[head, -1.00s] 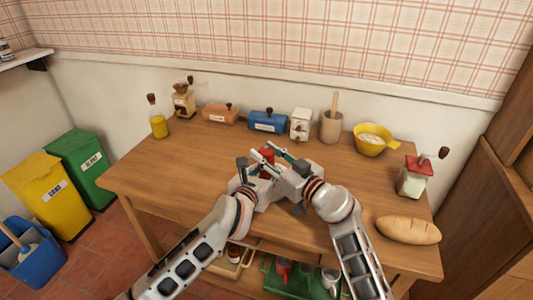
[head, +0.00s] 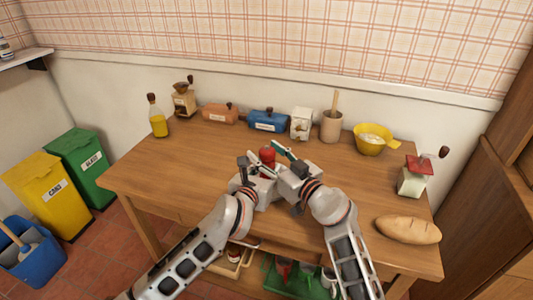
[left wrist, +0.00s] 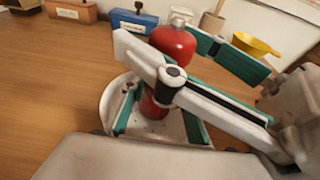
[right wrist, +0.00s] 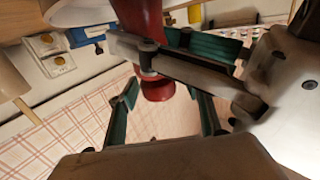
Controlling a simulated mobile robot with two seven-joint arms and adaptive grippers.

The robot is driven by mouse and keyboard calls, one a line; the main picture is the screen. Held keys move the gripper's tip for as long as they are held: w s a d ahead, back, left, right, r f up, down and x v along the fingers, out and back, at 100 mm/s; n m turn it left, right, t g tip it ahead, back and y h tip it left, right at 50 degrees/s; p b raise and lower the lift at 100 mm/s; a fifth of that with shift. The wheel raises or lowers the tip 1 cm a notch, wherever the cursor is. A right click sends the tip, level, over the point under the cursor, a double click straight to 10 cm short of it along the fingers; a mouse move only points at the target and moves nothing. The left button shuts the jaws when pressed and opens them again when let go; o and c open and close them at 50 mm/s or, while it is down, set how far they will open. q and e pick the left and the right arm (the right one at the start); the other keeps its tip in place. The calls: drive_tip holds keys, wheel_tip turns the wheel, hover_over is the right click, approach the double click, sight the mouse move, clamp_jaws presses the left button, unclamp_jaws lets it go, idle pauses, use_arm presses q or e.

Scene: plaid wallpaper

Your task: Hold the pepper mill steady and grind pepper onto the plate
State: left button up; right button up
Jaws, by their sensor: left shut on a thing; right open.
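The red pepper mill (head: 267,154) has a rounded head and a silver knob, seen in the left wrist view (left wrist: 173,44). It stands upright over the white plate (left wrist: 108,104), whose rim also shows in the right wrist view (right wrist: 84,12). Small dark specks seem to show on the plate. My left gripper (head: 270,164) is shut on the mill's lower body. My right gripper (head: 263,155) is open, with its fingers on either side of the mill's head (right wrist: 158,90). In the head view the arms mostly hide the plate.
On the wooden table (head: 180,185), an oil bottle (head: 158,123), grinder (head: 184,101), orange box (head: 220,114), blue box (head: 268,121), mortar (head: 331,127) and yellow bowl (head: 370,146) line the back. The table's left side is clear.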

drive_tip(key=shift+n+g+y, duration=0.4)
drive_tip(key=shift+y, duration=0.1)
